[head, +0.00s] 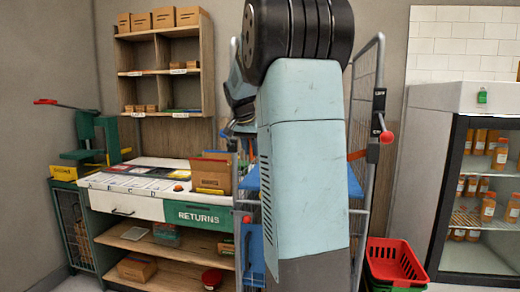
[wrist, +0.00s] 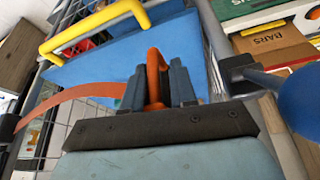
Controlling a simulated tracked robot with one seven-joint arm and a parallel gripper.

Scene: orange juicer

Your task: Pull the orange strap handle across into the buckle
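In the wrist view, my gripper (wrist: 157,88) has its two grey fingers closed on the orange strap handle (wrist: 156,62), a looped grip standing up between them. The orange strap (wrist: 75,98) runs from the handle leftward to a post of the wire cage. A dark block (wrist: 240,72), which looks like the buckle, sits on the cage post to the right, apart from the handle. In the head view, a short piece of the strap (head: 357,155) shows at the cage's right post; my arm hides the handle and my gripper's fingertips.
A blue ball (wrist: 303,102) on a grey lever sticks out near the dark block. A blue panel (wrist: 120,65) and yellow bar (wrist: 95,28) lie beyond my gripper. A returns counter (head: 150,205) stands left, red baskets (head: 395,262) and a glass fridge (head: 480,190) right.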

